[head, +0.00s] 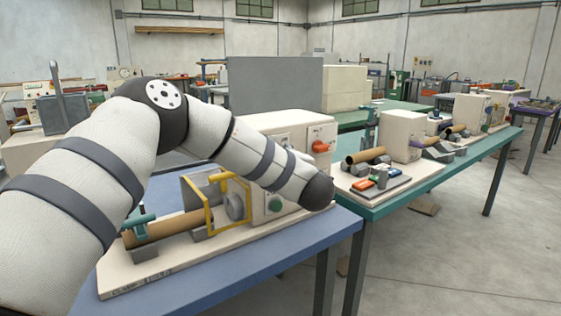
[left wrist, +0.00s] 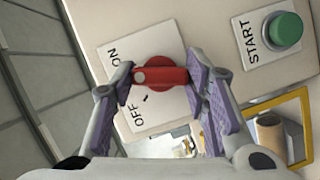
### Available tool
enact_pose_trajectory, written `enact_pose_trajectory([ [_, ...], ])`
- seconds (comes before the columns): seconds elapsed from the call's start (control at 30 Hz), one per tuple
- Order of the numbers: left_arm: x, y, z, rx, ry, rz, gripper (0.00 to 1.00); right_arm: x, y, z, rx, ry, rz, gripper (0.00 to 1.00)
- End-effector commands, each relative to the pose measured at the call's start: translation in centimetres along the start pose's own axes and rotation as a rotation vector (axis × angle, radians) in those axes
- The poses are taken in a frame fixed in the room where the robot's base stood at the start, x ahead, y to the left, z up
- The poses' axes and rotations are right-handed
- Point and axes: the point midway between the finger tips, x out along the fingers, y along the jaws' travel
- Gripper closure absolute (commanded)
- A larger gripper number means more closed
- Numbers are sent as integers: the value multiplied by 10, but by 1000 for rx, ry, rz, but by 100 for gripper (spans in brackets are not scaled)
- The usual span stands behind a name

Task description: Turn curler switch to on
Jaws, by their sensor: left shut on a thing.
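The curler switch (left wrist: 160,76) is a red knob with a bar handle on a white label plate, seen in the left wrist view. The words ON and OFF stand on the plate to its left, and the handle's left end lies between them. My left gripper (left wrist: 163,80) is shut on the handle, with one purple-padded finger at each end. My right gripper is in neither view.
A green START button (left wrist: 286,29) sits beside the switch. A yellow guard frame (head: 208,207) and a brown tube (head: 160,231) are on the winder, close below my arm. The blue table (head: 300,245) is bare at its front. Similar machines stand on the green table (head: 425,190).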

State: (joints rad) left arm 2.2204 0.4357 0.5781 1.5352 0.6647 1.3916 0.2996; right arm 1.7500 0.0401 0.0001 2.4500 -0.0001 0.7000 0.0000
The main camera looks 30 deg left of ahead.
Motion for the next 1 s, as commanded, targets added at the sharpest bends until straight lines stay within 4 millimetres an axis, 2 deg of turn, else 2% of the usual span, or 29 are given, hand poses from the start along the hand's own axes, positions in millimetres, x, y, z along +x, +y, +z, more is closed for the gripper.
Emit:
enact_pose_trajectory([
  [0.5,0,3,0,287,2,-116,86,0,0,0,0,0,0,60],
  [1.0,0,2,0,341,2,-139,86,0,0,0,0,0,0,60],
])
